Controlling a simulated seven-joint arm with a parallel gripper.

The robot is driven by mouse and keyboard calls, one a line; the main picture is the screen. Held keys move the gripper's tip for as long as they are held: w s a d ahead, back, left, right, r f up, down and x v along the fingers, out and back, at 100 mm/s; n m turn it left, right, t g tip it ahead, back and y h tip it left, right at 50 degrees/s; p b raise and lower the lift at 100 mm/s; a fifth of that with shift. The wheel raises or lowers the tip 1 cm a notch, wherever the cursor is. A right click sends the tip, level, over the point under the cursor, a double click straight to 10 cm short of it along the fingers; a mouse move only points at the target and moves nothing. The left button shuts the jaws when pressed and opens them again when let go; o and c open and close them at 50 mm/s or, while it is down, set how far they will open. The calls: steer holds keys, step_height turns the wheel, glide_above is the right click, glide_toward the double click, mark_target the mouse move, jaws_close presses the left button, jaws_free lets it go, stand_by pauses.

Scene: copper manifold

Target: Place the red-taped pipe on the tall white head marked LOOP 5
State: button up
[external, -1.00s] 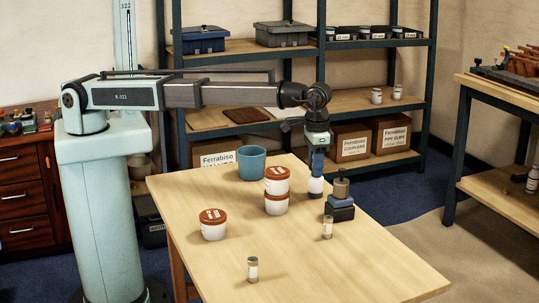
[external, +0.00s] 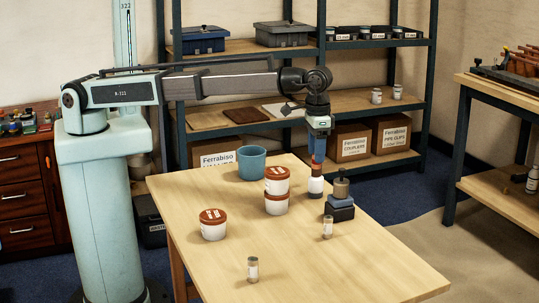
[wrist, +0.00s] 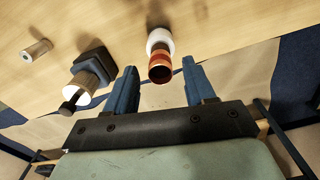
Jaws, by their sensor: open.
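The red-taped pipe (external: 317,168) stands upright on a white head (external: 315,186) on the table; no LOOP 5 lettering is legible. In the wrist view the pipe (wrist: 160,70) shows its open copper end and red band, with the white head (wrist: 160,39) beneath it. My gripper (external: 319,146) is above the pipe in the external view. In the wrist view my gripper's blue fingers (wrist: 163,88) are spread wide on either side of the pipe, with gaps on both sides. The exact seating of the pipe is hard to see.
A dark stepped block (external: 341,208) with a short fitting on it stands close to the right. Two white tubs with brown lids are stacked (external: 276,191) to the left; another tub (external: 213,225), a blue pot (external: 252,162) and two small fittings (external: 327,227) are around. The front right table is clear.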

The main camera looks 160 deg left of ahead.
step_height(320, 180, up, 8)
steer(key=shift+f, duration=0.25)
stand_by(0.5)
